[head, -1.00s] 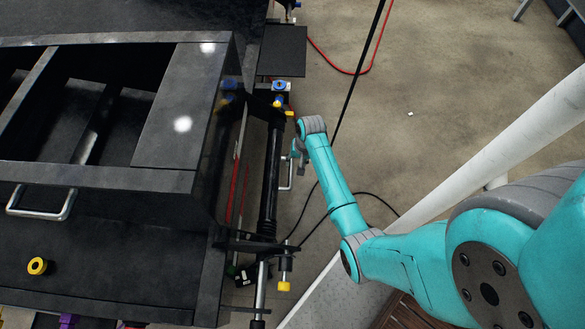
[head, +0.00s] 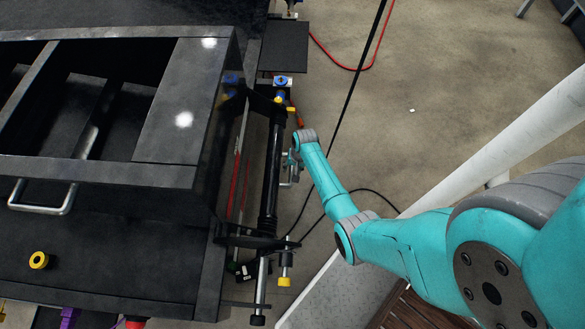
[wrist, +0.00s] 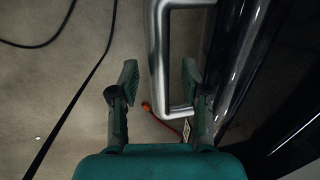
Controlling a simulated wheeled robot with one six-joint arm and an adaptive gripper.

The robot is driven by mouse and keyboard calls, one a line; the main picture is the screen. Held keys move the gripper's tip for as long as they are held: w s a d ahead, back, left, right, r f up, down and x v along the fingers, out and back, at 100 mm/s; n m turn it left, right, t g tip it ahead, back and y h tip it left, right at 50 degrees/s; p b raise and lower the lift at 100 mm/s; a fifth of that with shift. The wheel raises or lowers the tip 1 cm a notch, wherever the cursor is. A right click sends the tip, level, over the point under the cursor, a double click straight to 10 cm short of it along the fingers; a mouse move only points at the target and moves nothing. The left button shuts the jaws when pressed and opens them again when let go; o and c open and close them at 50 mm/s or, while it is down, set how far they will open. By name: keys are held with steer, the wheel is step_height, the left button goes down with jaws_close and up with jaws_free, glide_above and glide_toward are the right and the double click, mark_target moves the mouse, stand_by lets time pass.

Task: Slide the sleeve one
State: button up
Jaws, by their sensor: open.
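A long black sleeve (head: 270,175) lies along the right side of the dark trailer frame in the head view. In the wrist view a glossy dark tube (wrist: 243,70), likely this sleeve, runs along the right. A silver U-shaped handle (wrist: 156,55) stands beside it; the handle also shows in the head view (head: 289,181). My gripper (wrist: 160,78) is open, with its green fingertips on either side of the handle, and holds nothing. In the head view my gripper is mostly hidden by the wrist, just right of the sleeve. I cannot tell contact with the handle.
The dark trailer frame (head: 150,250) fills the left. Yellow and blue knobs (head: 281,83) sit at the sleeve's far end, and a yellow-tipped part (head: 285,270) at its near end. Cables cross the floor (head: 450,120), which is mostly clear to the right.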

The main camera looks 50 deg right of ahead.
jaws_close()
steer(key=shift+w+d, duration=0.1)
steer(key=shift+d, duration=0.05)
jaws_free()
step_height(320, 180, up, 12)
steer(key=s+d, duration=0.1)
steer(key=shift+s+d, duration=0.2)
steer(key=shift+s, duration=0.2)
steer(key=shift+f, duration=0.1)
stand_by(0.5)
